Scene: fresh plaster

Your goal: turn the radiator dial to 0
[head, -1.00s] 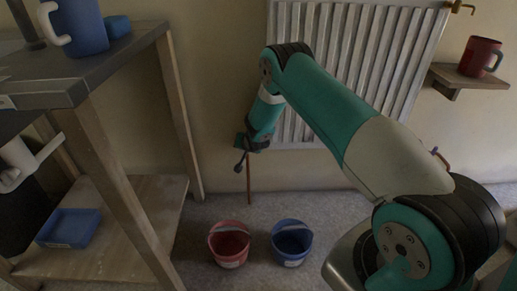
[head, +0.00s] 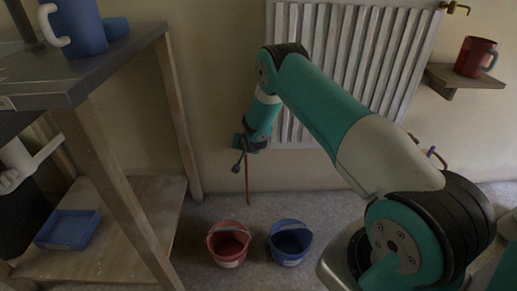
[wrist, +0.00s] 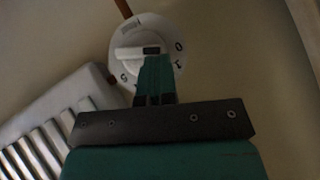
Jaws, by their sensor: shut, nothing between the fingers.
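The radiator dial (wrist: 148,28) is a white round knob with a raised bar across its face; it shows in the wrist view. Printed marks, one like a 0, sit at its right edge, and another mark at its lower left. The bar lies about level in the picture, with a dark mark at its right end. My gripper (wrist: 155,62) is shut, its fingertips over the lower part of the dial, just below the bar. I cannot tell whether they touch. In the head view my gripper (head: 240,142) is beside the radiator's lower left corner, and the dial cannot be made out.
The white radiator (head: 345,60) hangs on the wall, with a copper pipe (head: 247,180) below my gripper. A red bucket (head: 229,250) and a blue bucket (head: 290,248) stand on the floor. A wooden workbench (head: 120,200) is at left; a red mug (head: 474,57) sits on a wall shelf.

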